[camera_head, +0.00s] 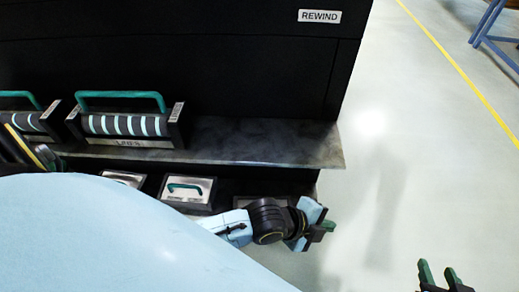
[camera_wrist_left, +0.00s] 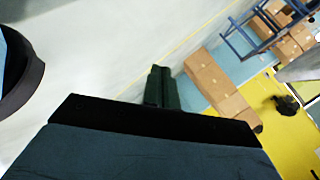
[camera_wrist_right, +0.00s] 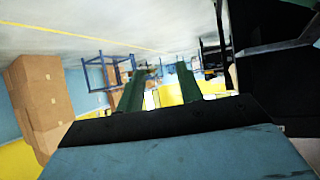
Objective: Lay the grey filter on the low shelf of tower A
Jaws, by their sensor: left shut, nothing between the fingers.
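No thing that I can identify as the grey filter shows in any view, and no label for tower A can be read. My left gripper (camera_head: 325,227) is shut and empty, in front of the right end of a dark machine's lower edge. Its green fingers are together in the left wrist view (camera_wrist_left: 162,87). My right gripper (camera_head: 438,272) is at the bottom right over the floor, its green fingers apart and nothing between them. The gap between them shows in the right wrist view (camera_wrist_right: 161,85).
The black machine (camera_head: 240,80) carries a REWIND sign (camera_head: 319,16). Its ledge (camera_head: 260,142) holds a striped roller unit with a green handle (camera_head: 125,122); a metal-topped box (camera_head: 187,190) sits below. Cardboard boxes (camera_wrist_right: 38,95) and blue frames stand farther off.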

